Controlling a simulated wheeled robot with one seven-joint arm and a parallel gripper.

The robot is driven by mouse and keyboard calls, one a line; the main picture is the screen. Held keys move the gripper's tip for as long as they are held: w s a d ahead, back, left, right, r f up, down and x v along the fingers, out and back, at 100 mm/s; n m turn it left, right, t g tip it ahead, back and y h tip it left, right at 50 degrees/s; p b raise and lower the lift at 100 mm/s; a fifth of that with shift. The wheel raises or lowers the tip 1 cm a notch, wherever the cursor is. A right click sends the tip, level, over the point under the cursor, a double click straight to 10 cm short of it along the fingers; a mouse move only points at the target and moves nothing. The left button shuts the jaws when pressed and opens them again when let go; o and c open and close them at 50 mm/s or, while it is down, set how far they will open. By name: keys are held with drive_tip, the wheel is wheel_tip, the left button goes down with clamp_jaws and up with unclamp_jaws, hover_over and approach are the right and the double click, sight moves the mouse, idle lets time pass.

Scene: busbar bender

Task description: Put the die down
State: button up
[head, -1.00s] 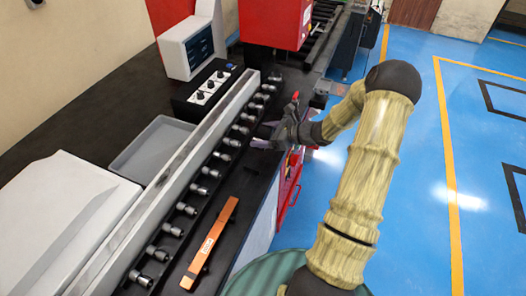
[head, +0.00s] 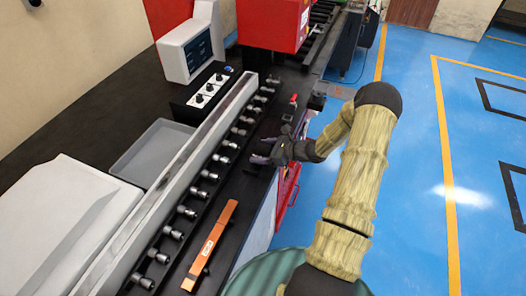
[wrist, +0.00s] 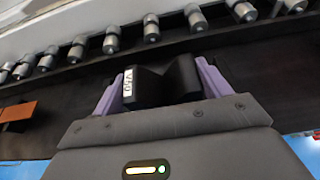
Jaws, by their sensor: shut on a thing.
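The die (wrist: 172,82) is a black block with a V-shaped notch and a white "V50" label. In the wrist view it sits between the purple fingers of my gripper (wrist: 160,85), which is shut on it. In the head view my gripper (head: 261,152) is low over the dark bench's right edge, beside the row of rollers. The die is hard to make out there. I cannot tell whether the die touches the bench.
The row of metal rollers (head: 204,175) runs along the bench. A copper bar (head: 213,240) lies nearer. A grey tray (head: 150,150), a control box with knobs (head: 209,90) and a red machine (head: 273,25) stand around. Bare dark bench (head: 240,193) shows near my gripper.

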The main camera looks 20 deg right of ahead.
drive_tip(key=shift+s+f, duration=0.1)
drive_tip(key=shift+f, duration=0.3)
drive_tip(key=shift+f, duration=0.15)
drive_tip(key=o, duration=1.8)
drive_tip(key=shift+c, duration=0.2)
drive_tip(key=shift+s+d, duration=0.2)
drive_tip(key=b+v, duration=0.4)
drive_tip(key=v, duration=0.7)
drive_tip(key=shift+s, duration=0.25)
drive_tip(key=shift+d, duration=0.1)
